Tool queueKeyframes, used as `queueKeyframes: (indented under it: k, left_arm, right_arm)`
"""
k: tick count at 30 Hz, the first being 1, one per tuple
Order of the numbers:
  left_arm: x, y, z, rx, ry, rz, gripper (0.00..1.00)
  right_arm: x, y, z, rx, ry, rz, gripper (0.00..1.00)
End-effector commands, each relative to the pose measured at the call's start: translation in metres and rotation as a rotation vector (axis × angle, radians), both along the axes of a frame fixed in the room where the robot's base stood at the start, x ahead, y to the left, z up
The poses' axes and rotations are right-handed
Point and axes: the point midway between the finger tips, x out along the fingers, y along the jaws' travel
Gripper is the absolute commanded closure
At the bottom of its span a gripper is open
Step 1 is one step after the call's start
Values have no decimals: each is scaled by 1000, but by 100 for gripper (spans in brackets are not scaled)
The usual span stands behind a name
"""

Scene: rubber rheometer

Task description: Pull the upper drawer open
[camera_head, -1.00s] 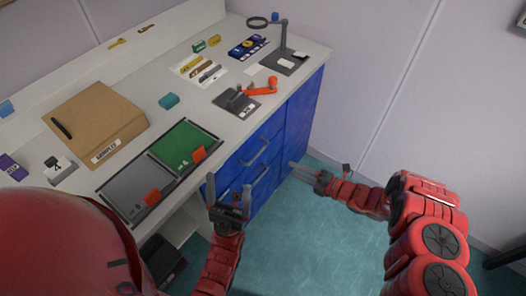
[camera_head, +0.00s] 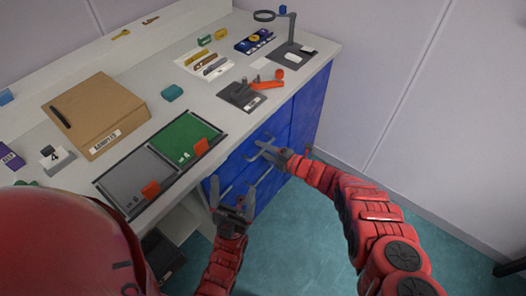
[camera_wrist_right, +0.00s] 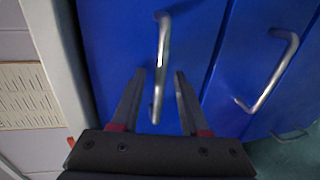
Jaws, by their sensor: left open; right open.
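The upper drawer (camera_head: 235,167) is a blue front just under the counter, and it looks flush with the cabinet. Its grey bar handle (camera_wrist_right: 162,60) runs between the two fingers of my right gripper (camera_wrist_right: 160,74) in the right wrist view. The fingers are open on either side of the handle, not closed on it. In the head view my right gripper (camera_head: 262,151) is at the drawer front and partly hides the handle. My left gripper (camera_head: 232,194) is open and empty, in front of the cabinet's left part.
A lower blue drawer with its own handle (camera_wrist_right: 272,72) is beside the upper one in the wrist view. The counter (camera_head: 220,115) overhead holds a green tray (camera_head: 184,137), a grey tray (camera_head: 133,181) and a cardboard box (camera_head: 98,115). Teal floor (camera_head: 310,250) is open in front.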

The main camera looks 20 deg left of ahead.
Motion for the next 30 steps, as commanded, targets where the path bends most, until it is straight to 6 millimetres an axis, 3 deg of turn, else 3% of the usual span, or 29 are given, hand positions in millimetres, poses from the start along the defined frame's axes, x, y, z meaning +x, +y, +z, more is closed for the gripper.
queueKeyframes:
  k: [8,16,30]
  left_arm:
    - [0,0,0,0,0,0,18]
    - [0,0,0,0,0,0,18]
    - [0,0,-1,0,0,0,18]
  right_arm:
    - [0,1,0,0,1,0,55]
    - [0,2,0,0,0,0,100]
    - [0,1,0,-1,0,0,100]
